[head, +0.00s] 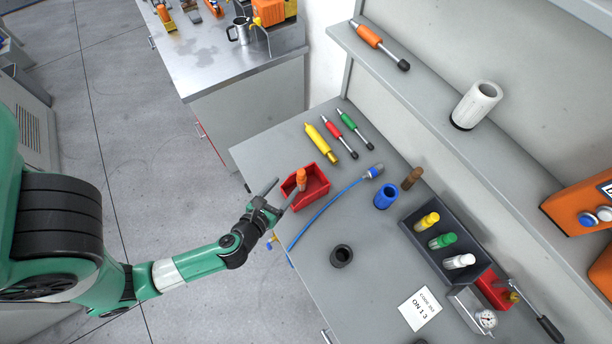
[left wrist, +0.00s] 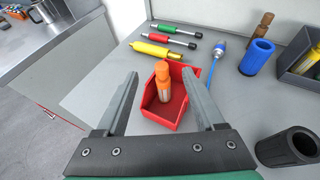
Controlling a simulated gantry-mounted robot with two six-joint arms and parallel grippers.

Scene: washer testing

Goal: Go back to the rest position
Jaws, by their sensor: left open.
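My left gripper (head: 277,193) is open at the left edge of the workbench, near a small red bin (head: 316,186). In the left wrist view its two fingers (left wrist: 165,95) stand wide apart with nothing gripped between them. The red bin (left wrist: 183,108) lies beyond and between the fingers. An orange-capped bottle (head: 301,179) stands in the bin, and it also shows in the left wrist view (left wrist: 163,82). Whether a finger touches the bin, I cannot tell. My right gripper is not in view.
Yellow (head: 322,143), red (head: 340,138) and green (head: 355,130) tools lie behind the bin. A blue cylinder (head: 386,196), a black cup (head: 341,256) and a dark tray (head: 413,220) of bottles stand to the right. A blue hose (head: 322,219) crosses the bench. Open floor lies left.

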